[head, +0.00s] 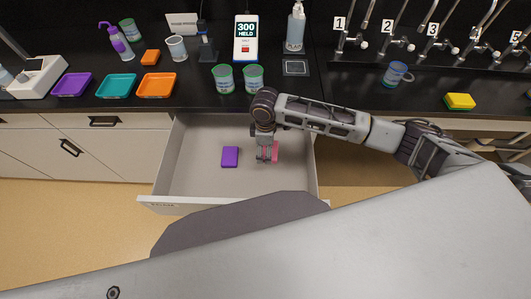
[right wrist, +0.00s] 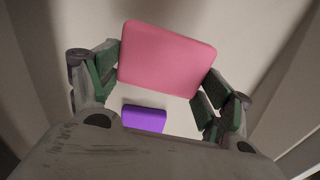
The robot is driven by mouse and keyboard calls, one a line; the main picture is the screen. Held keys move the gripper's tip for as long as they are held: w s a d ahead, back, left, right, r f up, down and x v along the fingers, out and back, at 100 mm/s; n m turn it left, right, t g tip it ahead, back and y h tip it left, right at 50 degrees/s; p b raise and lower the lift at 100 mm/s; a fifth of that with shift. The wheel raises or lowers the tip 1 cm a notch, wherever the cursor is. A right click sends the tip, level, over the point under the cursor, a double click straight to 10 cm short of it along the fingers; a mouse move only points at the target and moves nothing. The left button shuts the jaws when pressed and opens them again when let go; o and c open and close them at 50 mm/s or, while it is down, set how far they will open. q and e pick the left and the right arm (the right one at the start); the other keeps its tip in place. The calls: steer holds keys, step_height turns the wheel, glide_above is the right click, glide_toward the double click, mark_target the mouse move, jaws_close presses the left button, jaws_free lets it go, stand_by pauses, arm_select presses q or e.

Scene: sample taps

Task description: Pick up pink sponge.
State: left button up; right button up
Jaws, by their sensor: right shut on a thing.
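The pink sponge (head: 275,151) is in the open drawer (head: 195,183), partly hidden by my right gripper (head: 266,154) in the head view. In the right wrist view the pink sponge (right wrist: 168,57) lies between the two fingers of my right gripper (right wrist: 160,88), which is shut on it. I cannot tell whether the sponge still touches the drawer floor. My left gripper is not in view.
A purple sponge (head: 230,157) lies in the drawer to the left of my right gripper, and it also shows in the right wrist view (right wrist: 144,119). The drawer walls surround the gripper. The black counter (head: 330,90) above holds trays, cups and taps.

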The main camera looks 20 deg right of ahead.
steer(key=shift+r, duration=2.05)
